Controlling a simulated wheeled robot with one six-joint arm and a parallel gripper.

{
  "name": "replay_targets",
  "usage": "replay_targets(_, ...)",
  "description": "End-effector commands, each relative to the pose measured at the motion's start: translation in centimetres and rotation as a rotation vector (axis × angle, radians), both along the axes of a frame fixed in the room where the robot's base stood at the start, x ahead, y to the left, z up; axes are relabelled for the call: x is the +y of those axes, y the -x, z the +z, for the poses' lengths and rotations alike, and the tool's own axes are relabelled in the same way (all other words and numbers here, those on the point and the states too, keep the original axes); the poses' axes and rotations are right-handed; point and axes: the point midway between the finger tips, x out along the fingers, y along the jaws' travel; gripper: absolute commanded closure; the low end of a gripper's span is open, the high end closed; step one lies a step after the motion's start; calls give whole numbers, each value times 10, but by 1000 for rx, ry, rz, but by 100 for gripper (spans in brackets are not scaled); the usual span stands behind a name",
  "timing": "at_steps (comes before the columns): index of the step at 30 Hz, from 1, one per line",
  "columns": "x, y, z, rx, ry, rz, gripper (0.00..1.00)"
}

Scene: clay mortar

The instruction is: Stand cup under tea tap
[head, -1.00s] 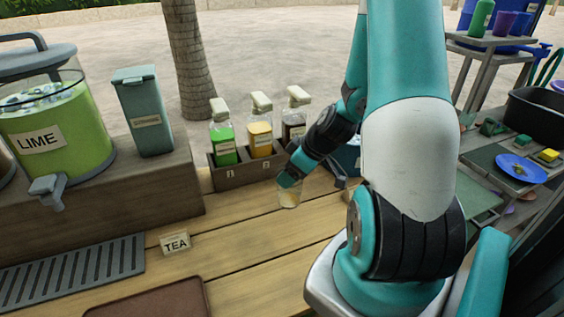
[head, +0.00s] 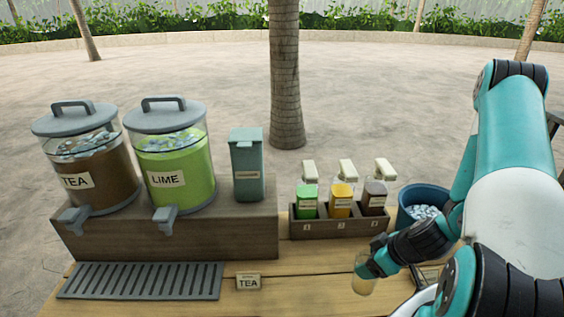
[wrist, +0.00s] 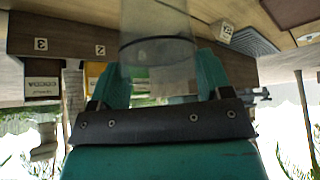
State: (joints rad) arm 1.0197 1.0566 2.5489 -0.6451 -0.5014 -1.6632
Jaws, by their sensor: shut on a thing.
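My gripper (head: 369,268) is at the right of the counter in the head view, shut on a clear cup (head: 363,284). In the wrist view the cup (wrist: 157,45) sits between the two teal fingers (wrist: 160,85). A dark line runs across the cup in the wrist view; I cannot tell whether it holds anything. The tea dispenser (head: 95,170), brown and labelled TEA, stands at the far left on a wooden riser. Its grey tap (head: 73,220) sticks out at the front, above the slotted drip tray (head: 140,281). The cup is well to the right of the tap.
A green LIME dispenser (head: 182,165) with its own tap (head: 165,218) stands beside the tea one. A teal canister (head: 247,165), a rack of pump bottles (head: 338,225) and an ice bucket (head: 425,207) stand farther right. A small TEA card (head: 248,282) stands right of the drip tray.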

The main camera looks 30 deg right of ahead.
Motion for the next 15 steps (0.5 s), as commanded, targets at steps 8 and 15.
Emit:
replay_targets(8,22,-29,-6,-3,2,-36,68)
replay_targets(15,59,-82,7,-10,7,-151,68)
